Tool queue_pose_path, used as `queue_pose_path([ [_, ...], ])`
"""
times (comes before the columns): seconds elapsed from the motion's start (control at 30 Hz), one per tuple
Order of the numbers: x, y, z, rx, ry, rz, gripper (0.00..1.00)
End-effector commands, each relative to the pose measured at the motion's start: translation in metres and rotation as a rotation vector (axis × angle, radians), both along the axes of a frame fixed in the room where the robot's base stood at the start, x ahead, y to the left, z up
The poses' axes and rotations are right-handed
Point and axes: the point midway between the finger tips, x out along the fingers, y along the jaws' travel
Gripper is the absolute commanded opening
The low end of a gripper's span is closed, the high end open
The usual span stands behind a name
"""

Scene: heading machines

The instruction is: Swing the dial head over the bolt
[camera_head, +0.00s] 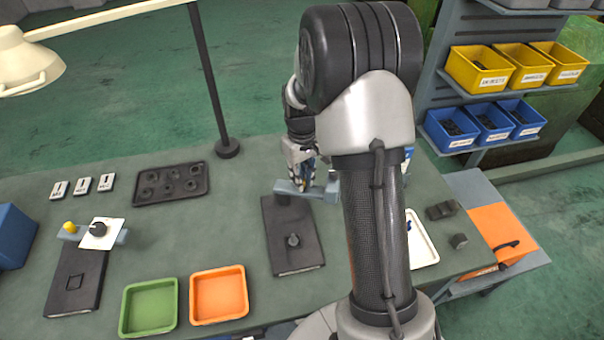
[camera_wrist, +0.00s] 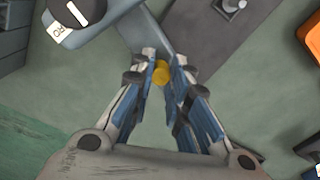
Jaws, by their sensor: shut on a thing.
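My gripper (camera_wrist: 162,72) is shut on a small yellow knob (camera_wrist: 161,76) on a blue-grey swing arm (camera_wrist: 150,30). In the head view my gripper (camera_head: 308,178) is at the far end of the dark base plate (camera_head: 287,262), by the swing arm (camera_head: 318,192). The dial head (camera_wrist: 80,8), dark and round with a white label, shows at the upper left of the wrist view, cut by the edge. In the head view my own arm hides it. The bolt (camera_head: 293,240) stands upright on the base plate, also at the top of the wrist view (camera_wrist: 231,5), with the dial head off to one side.
Green (camera_head: 125,318) and orange (camera_head: 243,309) trays sit near the front. A dark parts tray (camera_head: 143,200) and lamp post (camera_head: 208,75) stand behind. A white tray (camera_head: 432,245) is at the right.

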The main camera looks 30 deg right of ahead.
Motion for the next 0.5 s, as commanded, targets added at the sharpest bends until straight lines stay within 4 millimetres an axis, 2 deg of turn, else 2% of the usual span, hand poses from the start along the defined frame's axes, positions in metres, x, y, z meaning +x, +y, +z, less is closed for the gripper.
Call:
queue_pose_path([
  [0.5, -0.015, 0.022, 0.001, 0.0, -0.001, -0.472, 0.0],
])
